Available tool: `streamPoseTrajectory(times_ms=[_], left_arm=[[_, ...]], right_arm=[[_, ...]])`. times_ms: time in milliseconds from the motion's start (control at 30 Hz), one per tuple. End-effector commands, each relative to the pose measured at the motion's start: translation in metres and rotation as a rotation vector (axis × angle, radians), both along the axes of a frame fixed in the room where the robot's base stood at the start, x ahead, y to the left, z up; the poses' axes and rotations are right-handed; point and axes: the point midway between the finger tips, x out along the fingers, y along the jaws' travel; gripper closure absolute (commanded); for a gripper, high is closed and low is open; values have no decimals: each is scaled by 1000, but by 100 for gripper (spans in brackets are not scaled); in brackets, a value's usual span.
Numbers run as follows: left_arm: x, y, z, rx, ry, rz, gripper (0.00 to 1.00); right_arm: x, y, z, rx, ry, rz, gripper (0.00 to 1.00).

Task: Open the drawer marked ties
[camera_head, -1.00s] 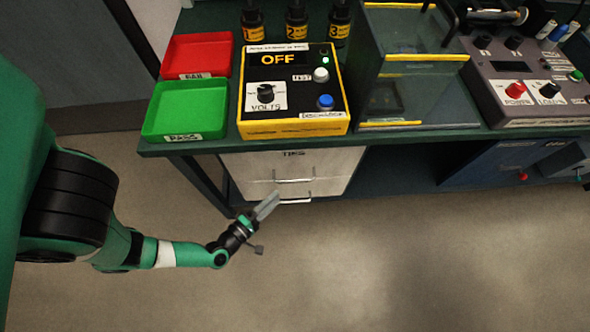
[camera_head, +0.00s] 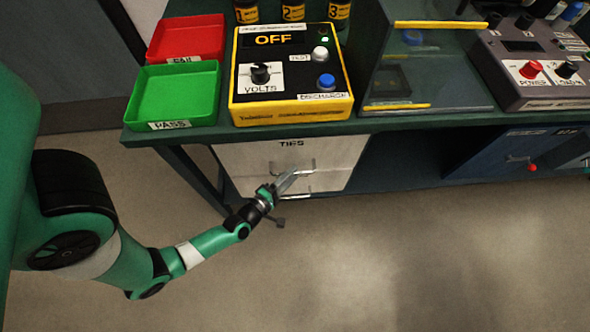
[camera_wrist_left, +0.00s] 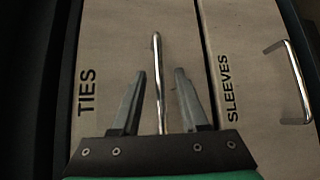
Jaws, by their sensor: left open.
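The drawer marked TIES (camera_head: 245,155) is the top drawer of a pale cabinet under the bench, and it looks closed. In the left wrist view its front (camera_wrist_left: 112,45) fills the left and middle, with the label sideways. Its metal bar handle (camera_wrist_left: 157,52) runs between my two left fingers in that picture, with a gap on each side. My left gripper (camera_wrist_left: 160,74) is open and empty. In the head view my left gripper (camera_head: 288,181) is in front of the cabinet and partly covers the handles. My right gripper is not in view.
The SLEEVES drawer (camera_wrist_left: 232,50) adjoins the TIES drawer, with its own handle (camera_wrist_left: 292,75). Above, the bench edge (camera_head: 400,124) carries a green tray (camera_head: 178,92), a red tray (camera_head: 187,37) and a yellow-edged control box (camera_head: 290,75). The floor in front is clear.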

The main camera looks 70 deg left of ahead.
Motion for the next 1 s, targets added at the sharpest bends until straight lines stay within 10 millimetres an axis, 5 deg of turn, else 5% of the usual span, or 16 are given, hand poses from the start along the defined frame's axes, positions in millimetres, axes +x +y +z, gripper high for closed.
streamPoseTrajectory(times_ms=[433,700,1000], left_arm=[[18,10,-2,-1,1,-1,56],[18,10,-2,-1,0,-1,100],[18,10,-2,-1,-1,-1,100]], right_arm=[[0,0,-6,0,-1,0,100],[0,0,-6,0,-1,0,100],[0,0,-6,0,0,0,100]])
